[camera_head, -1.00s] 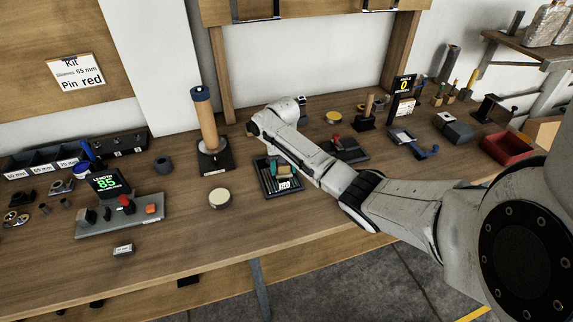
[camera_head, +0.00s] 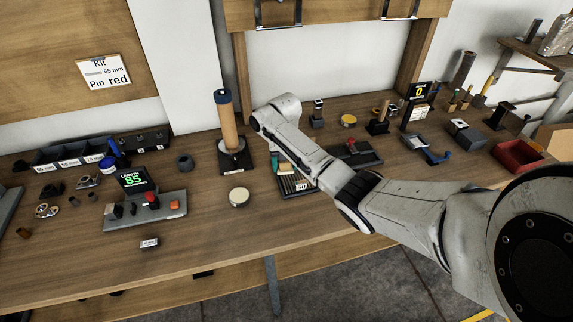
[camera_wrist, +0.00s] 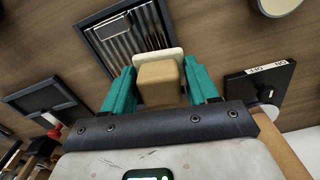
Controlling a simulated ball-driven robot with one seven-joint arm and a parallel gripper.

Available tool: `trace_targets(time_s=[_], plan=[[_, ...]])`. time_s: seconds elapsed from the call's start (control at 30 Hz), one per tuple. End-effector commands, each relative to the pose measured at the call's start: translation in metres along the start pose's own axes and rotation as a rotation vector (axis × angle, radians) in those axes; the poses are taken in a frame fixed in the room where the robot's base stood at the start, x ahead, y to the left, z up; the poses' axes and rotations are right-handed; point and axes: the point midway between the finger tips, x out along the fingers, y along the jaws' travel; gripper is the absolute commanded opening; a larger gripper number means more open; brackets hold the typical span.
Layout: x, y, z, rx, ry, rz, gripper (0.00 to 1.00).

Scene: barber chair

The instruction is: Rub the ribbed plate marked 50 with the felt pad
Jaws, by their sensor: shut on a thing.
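My gripper (camera_wrist: 160,80) has teal fingers and is shut on the felt pad, a tan block (camera_wrist: 158,85) with a pale felt face (camera_wrist: 158,59). It also shows in the head view (camera_head: 284,167), partly behind my arm. The ribbed plate (camera_wrist: 138,42) lies in a dark-framed tray; its ridges also show in the head view (camera_head: 290,186). The pad is at the plate's rear edge in the head view. I cannot tell whether felt and ribs touch.
A wooden post on a black base (camera_head: 235,160) stands left of the plate. A round pale-topped disc (camera_head: 239,197) lies to its front left. A fixture with a display reading 85 (camera_head: 145,208) is further left. A dark tray with a red part (camera_head: 356,154) lies right, beyond my arm.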

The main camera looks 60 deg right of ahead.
Motion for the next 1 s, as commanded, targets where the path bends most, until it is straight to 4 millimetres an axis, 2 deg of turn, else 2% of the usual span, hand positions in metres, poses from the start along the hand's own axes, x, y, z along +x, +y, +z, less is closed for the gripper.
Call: trace_targets(time_s=[0.03,0.1,0.4,1.0], plan=[[-0.01,-0.001,-0.001,0.0,0.001,0.0,0.3],[-0.016,-0.002,-0.002,-0.001,0.001,0.001,0.3],[-0.038,-0.006,-0.004,-0.004,0.001,0.0,0.3],[-0.038,-0.006,-0.004,-0.006,0.001,0.0,0.3]])
